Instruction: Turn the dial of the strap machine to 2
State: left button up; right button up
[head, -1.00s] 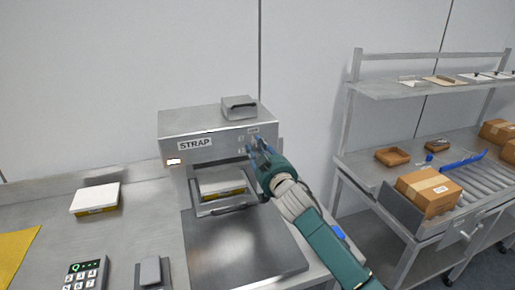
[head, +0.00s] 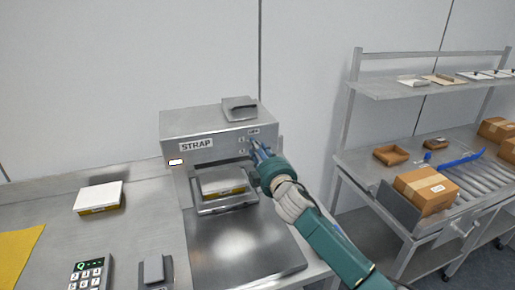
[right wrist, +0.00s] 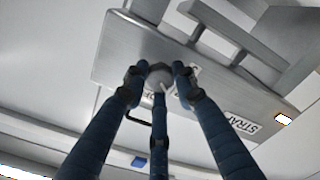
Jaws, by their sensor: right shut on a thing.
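The strap machine (head: 215,123) is a grey metal box with a STRAP label, standing at the back of the bench. Its dial (right wrist: 159,73), a round grey knob, shows between the fingertips in the right wrist view. The dial is hidden behind the fingers in the head view, and I cannot read its setting. My right gripper (head: 258,148) has its blue fingers at the right side of the machine's front panel. It is shut on the dial. My left gripper is not in view.
A white-topped box (head: 221,181) sits in the machine's opening, and another box (head: 100,197) lies on the bench to the left. A keypad (head: 89,272) is at the front. A roller table (head: 483,184) with cardboard boxes stands at the right.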

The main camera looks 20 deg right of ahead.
jog(key=shift+f+n, duration=0.45)
jog(key=shift+n, duration=0.05)
jog(key=o, duration=1.1)
jog(key=shift+s, duration=0.1)
jog(key=shift+o, duration=0.2)
jog(key=shift+d+r, duration=0.15)
jog(key=s, duration=1.2)
jog(key=shift+d, duration=0.2)
